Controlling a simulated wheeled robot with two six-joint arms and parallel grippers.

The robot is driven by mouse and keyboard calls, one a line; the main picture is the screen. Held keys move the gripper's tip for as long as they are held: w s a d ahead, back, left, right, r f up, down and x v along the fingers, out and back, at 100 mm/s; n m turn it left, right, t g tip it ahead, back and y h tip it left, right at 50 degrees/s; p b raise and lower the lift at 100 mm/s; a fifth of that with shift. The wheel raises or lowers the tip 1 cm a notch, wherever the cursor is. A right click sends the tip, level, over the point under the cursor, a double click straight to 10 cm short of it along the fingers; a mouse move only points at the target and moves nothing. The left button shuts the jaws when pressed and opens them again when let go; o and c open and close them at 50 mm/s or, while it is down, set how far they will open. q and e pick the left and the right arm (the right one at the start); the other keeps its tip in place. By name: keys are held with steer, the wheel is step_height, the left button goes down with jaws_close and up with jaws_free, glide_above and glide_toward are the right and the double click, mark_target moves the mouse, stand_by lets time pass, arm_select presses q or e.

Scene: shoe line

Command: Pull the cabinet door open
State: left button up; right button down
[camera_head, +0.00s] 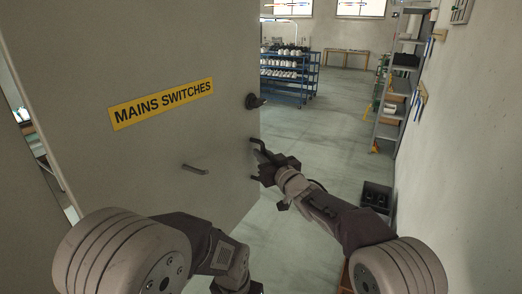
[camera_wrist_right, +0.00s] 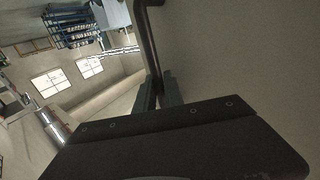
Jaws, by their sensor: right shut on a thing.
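The cabinet door (camera_head: 120,60) is a large grey panel filling the left half of the head view, with a yellow "MAINS SWITCHES" label (camera_head: 162,104). A dark bar handle (camera_head: 256,143) is near its right edge; it also shows in the wrist view (camera_wrist_right: 148,40). My right gripper (camera_head: 262,165) is shut on this handle; its two fingers (camera_wrist_right: 158,96) are on either side of the bar. My left arm reaches down at the bottom, and its gripper is out of frame. I cannot tell how far the door stands open.
A blue shelf rack (camera_head: 290,75) stands far behind. Along the right wall are grey shelves (camera_head: 398,90) and a dark crate (camera_head: 376,196). The floor between is clear.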

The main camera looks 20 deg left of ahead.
steer(key=shift+d+r, duration=0.1)
steer(key=c, duration=1.7)
jaws_free()
steer(key=shift+d, duration=0.15)
steer(key=shift+c, duration=0.2)
steer(key=b+v, duration=0.5)
steer(key=v, duration=0.4)
steer(key=shift+b, duration=0.3)
